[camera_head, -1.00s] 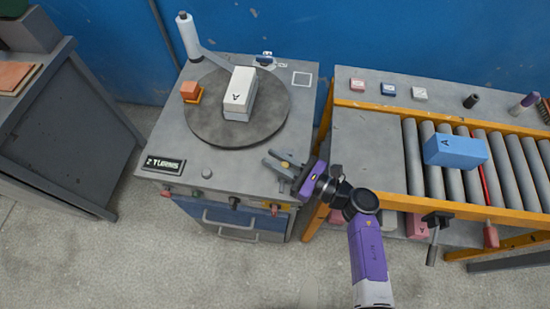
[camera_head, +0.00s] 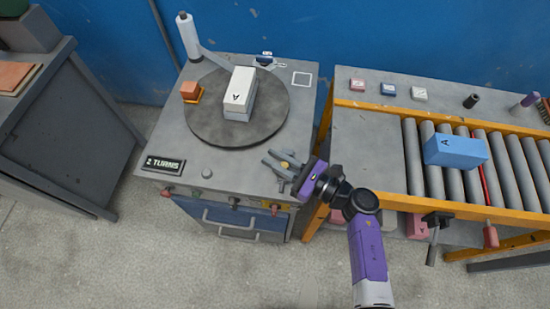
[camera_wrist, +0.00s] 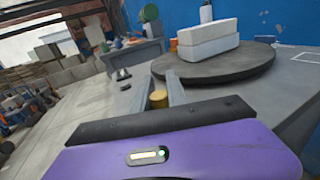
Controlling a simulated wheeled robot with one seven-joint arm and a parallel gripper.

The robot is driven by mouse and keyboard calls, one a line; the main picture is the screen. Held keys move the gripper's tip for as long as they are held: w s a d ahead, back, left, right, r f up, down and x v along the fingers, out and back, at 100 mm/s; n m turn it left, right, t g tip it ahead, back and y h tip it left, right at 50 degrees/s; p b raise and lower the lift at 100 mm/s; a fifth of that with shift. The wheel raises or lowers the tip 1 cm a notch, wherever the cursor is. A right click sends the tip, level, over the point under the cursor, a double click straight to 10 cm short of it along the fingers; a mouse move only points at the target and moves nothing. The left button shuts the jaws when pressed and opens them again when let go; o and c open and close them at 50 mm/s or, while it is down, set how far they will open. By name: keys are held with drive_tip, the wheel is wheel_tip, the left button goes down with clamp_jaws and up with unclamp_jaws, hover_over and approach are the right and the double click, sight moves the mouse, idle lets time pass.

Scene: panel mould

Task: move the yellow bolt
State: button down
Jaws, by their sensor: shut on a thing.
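The yellow bolt (camera_head: 284,164) is a small yellow piece between the fingers of my gripper (camera_head: 279,164), at the front right corner of the grey cabinet top. In the wrist view the bolt (camera_wrist: 158,99) shows as a short yellow cylinder between the two grey fingers (camera_wrist: 160,88). My gripper is shut on it. The lower part of the bolt is hidden by the gripper body, and I cannot tell whether it touches the cabinet.
A "2 TURNS" display (camera_head: 163,165) sits front left on the cabinet (camera_head: 225,170). A roller conveyor (camera_head: 415,160) with a blue block (camera_head: 455,151) stands right.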

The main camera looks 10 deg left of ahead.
drive_tip(key=w+b, duration=0.3)
drive_tip(key=shift+w+d+f, duration=0.1)
drive_tip(key=shift+w+f, duration=0.05)
drive_tip(key=shift+f, duration=0.05)
drive_tip(key=shift+w+b, duration=0.35)
drive_tip(key=shift+b, duration=0.05)
drive_tip(key=shift+w+r, duration=0.2)
drive_tip(key=shift+r, duration=0.05)
drive_tip(key=c, duration=1.3)
unclamp_jaws()
drive_tip(key=shift+w, duration=0.1)
drive_tip(key=shift+b+v, duration=0.75)
drive_tip(key=shift+v, duration=3.15)
